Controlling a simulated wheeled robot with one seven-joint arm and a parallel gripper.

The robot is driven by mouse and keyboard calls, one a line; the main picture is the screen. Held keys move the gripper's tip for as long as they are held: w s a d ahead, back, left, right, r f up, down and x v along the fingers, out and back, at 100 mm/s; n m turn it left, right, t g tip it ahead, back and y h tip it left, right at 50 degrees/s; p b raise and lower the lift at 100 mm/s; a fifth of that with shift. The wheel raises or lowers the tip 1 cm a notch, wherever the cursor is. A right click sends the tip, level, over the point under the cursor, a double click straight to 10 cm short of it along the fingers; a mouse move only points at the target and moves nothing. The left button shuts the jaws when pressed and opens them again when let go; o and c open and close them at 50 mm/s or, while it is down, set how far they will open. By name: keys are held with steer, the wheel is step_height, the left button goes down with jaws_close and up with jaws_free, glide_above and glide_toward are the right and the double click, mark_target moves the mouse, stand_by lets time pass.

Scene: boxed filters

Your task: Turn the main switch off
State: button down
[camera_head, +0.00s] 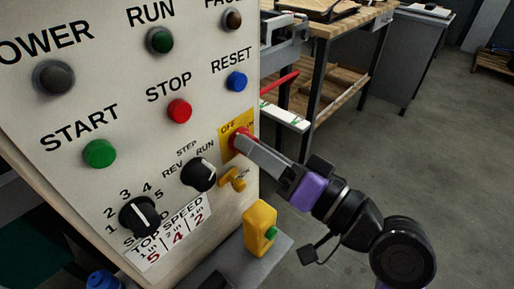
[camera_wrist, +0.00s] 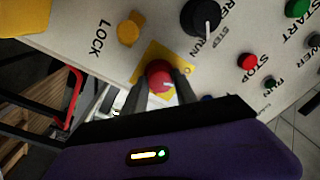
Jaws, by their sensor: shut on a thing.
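The main switch (camera_wrist: 158,76) is a red knob on a yellow plate, marked OFF, at the lower right edge of the control panel. In the head view the red knob (camera_head: 239,138) is mostly hidden behind my gripper. My gripper (camera_head: 242,141) comes in from the right and is shut on the red knob. In the wrist view my gripper's two fingers (camera_wrist: 160,86) stand on either side of the knob. The knob's exact turn angle is hard to tell.
The panel (camera_head: 120,75) bears a green START button (camera_head: 99,153), a red STOP button (camera_head: 179,111), a blue RESET button (camera_head: 237,81) and black selectors (camera_head: 199,174). A yellow LOCK part (camera_head: 232,180) and a yellow box (camera_head: 260,228) sit below. A workbench (camera_head: 335,30) stands behind.

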steer(key=c, duration=1)
jaws_free()
steer(key=shift+o, duration=0.2)
steer(key=v, duration=0.7)
steer(key=shift+s+d+b, duration=0.25)
steer(key=shift+d+b, duration=0.05)
